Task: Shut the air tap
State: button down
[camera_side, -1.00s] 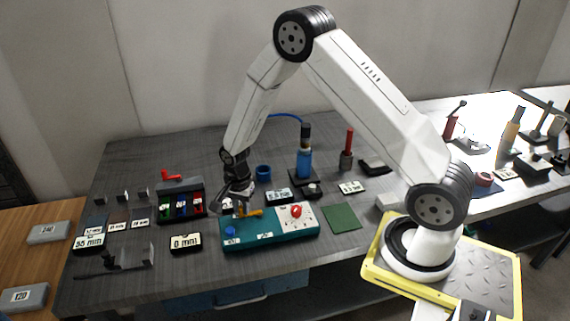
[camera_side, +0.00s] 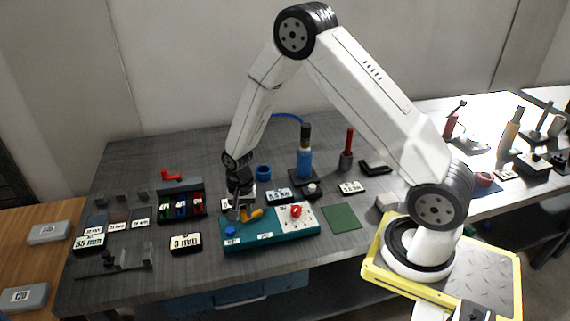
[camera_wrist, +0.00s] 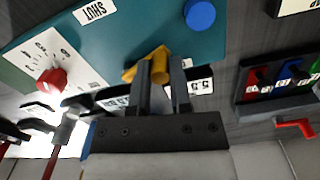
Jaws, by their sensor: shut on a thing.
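The air tap has a yellow handle (camera_side: 254,213) on a teal panel (camera_side: 270,241); the handle also shows in the wrist view (camera_wrist: 158,58). My gripper (camera_side: 241,214) is low over the panel. In the wrist view my gripper (camera_wrist: 162,72) has its fingers on the yellow handle, shut on it. The fingers hide part of the handle. A "SHUT" label (camera_wrist: 95,11) is on the panel, to the left of the handle in the wrist view.
A blue knob (camera_side: 230,232) and a red knob on a white dial (camera_side: 296,211) flank the handle. A rack of coloured pieces (camera_side: 181,206) stands left. A blue cylinder (camera_side: 304,163) stands behind. A green mat (camera_side: 341,217) lies right of the panel.

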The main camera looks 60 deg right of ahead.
jog(key=n, duration=0.1)
jog(key=s+n, duration=0.1)
jog(key=n, duration=0.1)
jog(key=shift+s+a+n, duration=0.2)
jog(key=shift+s+n, duration=0.1)
jog(key=shift+n, duration=0.1)
jog(key=n, duration=0.1)
jog(key=s+n, duration=0.1)
jog(key=n, duration=0.1)
jog(key=shift+s+n, duration=0.25)
jog(key=shift+n, duration=0.05)
jog(key=n, duration=0.1)
jog(key=s+n, duration=0.1)
jog(key=n, duration=0.1)
jog(key=shift+s+d+n, duration=0.2)
jog(key=shift+d+n, duration=0.1)
jog(key=shift+d, duration=0.05)
jog(key=shift+s+d+n, duration=0.2)
jog(key=shift+n, duration=0.5)
jog(key=shift+s+d+n, duration=0.15)
jog(key=shift+s+n, duration=0.05)
jog(key=shift+n, duration=0.5)
jog(key=c, duration=0.5)
grip_release()
jog(key=shift+c, duration=0.2)
jog(key=shift+r, duration=0.15)
